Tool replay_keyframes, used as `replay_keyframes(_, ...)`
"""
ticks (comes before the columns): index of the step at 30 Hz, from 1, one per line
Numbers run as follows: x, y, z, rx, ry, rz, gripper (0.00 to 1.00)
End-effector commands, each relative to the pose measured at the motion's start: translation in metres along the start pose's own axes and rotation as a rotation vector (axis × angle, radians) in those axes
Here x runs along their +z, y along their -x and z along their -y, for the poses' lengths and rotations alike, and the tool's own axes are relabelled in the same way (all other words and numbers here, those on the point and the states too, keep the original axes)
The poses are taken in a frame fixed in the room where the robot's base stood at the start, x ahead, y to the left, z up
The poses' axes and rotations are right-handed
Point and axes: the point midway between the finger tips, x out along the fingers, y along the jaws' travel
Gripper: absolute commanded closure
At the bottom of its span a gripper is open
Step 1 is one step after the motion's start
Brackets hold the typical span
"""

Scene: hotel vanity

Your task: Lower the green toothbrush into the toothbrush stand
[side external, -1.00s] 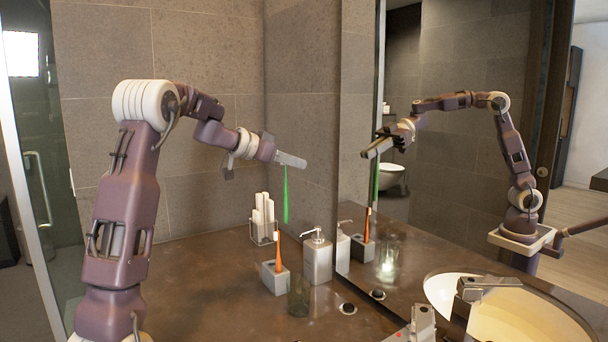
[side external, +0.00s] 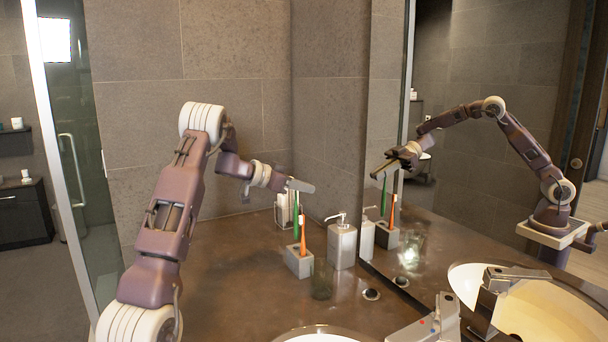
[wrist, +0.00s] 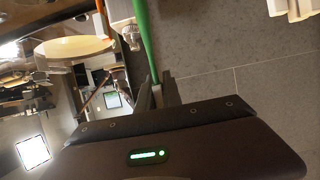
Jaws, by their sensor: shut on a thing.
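My gripper (side external: 306,186) is shut on the green toothbrush (side external: 296,215) near its upper end. The brush hangs about upright with its lower end close to the top of the grey toothbrush stand (side external: 298,263). In the mirror there seems to be a small gap above the stand; I cannot tell whether the brush lines up with a hole. An orange toothbrush (side external: 303,236) stands upright in the stand. In the wrist view the green toothbrush (wrist: 143,40) runs away from my gripper (wrist: 157,94); its far end is out of frame.
A glass (side external: 321,281) stands close to the stand's right front. A soap dispenser (side external: 341,246) is to the right, near the mirror. A rack with white rolled items (side external: 284,211) is behind. The counter (side external: 225,262) left of the stand is clear.

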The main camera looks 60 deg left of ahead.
Motion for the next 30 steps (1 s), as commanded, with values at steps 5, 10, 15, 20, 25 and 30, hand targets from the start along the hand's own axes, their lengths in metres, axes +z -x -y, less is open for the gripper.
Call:
replay_keyframes(5,0.011,-0.004,0.000,0.000,0.003,0.000,1.00)
replay_keyframes(10,0.024,-0.009,0.000,-0.001,0.002,0.000,1.00)
replay_keyframes(15,0.036,-0.015,0.000,0.000,0.003,0.001,1.00)
replay_keyframes(20,0.047,-0.019,0.000,0.001,0.002,0.000,1.00)
replay_keyframes(25,0.058,-0.024,0.000,0.000,0.002,0.000,1.00)
replay_keyframes(30,0.066,-0.027,0.000,0.000,0.002,0.000,1.00)
